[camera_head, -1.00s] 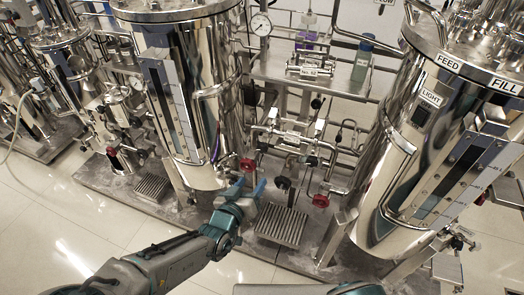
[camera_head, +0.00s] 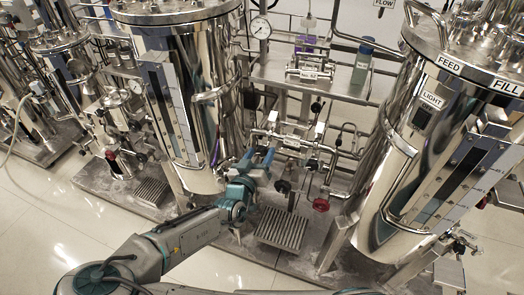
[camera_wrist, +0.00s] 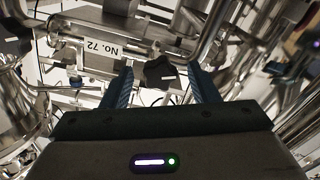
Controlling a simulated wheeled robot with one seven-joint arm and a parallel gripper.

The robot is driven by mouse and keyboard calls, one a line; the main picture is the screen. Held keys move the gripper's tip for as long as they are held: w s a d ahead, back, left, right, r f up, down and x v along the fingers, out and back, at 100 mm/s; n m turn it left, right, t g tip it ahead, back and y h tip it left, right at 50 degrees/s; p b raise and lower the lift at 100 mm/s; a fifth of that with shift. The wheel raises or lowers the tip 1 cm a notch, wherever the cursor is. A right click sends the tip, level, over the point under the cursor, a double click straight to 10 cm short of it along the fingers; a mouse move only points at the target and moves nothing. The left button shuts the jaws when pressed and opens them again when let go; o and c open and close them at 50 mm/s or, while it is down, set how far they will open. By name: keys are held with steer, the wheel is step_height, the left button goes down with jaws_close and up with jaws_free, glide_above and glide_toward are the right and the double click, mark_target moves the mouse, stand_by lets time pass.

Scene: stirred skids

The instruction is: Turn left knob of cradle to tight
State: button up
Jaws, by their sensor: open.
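A metal cradle (camera_head: 309,68) with a white label stands on the shelf at the back in the head view. Its knobs are too small to make out there. My gripper (camera_head: 260,158) is open in front of the pipework, below and left of the shelf. In the wrist view, a dark lobed knob (camera_wrist: 161,72) with a white mark shows between my two blue fingers, beyond or level with the fingertips. I see no grip on it. I cannot tell the knob's tightness.
A shiny tank (camera_head: 178,110) stands close left of my gripper, and another tank (camera_head: 400,190) stands at the right. Pipes and valves fill the space between, with a red handwheel (camera_head: 320,205) low on the right. A green bottle (camera_head: 361,62) stands on the shelf.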

steer(key=shift+x, duration=0.95)
steer(key=c, duration=1)
steer(key=shift+o, duration=0.2)
